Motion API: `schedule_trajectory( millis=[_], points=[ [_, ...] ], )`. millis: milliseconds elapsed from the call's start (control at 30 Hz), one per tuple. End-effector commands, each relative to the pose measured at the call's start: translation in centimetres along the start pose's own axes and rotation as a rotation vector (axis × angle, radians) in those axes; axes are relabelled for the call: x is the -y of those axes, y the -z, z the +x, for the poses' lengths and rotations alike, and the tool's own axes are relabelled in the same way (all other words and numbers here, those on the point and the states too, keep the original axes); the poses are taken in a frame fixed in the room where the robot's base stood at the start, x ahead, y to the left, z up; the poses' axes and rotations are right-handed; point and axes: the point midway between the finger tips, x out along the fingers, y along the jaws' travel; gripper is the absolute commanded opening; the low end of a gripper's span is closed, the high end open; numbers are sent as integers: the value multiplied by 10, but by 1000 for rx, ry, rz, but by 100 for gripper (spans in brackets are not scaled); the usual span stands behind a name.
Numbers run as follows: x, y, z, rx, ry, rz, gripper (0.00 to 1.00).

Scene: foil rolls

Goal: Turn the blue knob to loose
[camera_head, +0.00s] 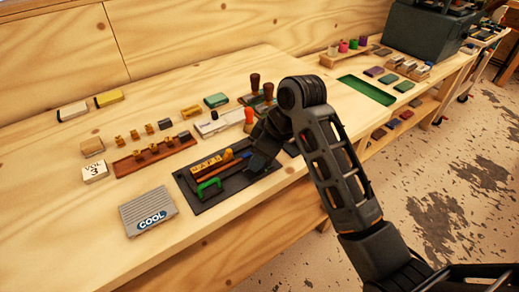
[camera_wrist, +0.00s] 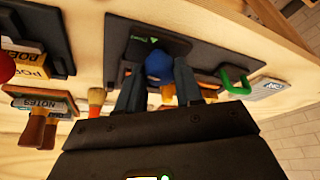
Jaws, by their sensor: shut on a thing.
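The blue knob (camera_wrist: 158,65) sits on a dark panel (camera_wrist: 208,38) in the wrist view, between the two fingers of my gripper (camera_wrist: 158,85). The fingers are shut on the knob, one at each side. A small green mark shows on the dark plate beside the knob; its lettering is too small to read. In the head view the panel (camera_head: 203,203) lies on the bench, and my gripper (camera_head: 256,158) reaches down over its far right part. My gripper mostly hides the knob there, so I cannot tell its setting.
A green handle (camera_head: 208,188) and a yellow lettered block (camera_head: 207,164) are close beside my gripper. A grey COOL block (camera_head: 148,212) lies at the front. Stamps with dark handles (camera_head: 255,82) stand behind my gripper.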

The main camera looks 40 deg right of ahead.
Motion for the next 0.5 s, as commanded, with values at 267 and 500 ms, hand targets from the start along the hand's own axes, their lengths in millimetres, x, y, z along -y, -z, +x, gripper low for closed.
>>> schedule_trajectory(
  millis=[267, 500],
  points=[
    [-2, 0, -1, 3, 103, -241, 5],
    [-3, 1, 0, 3, 191, -452, 5]
  ],
)
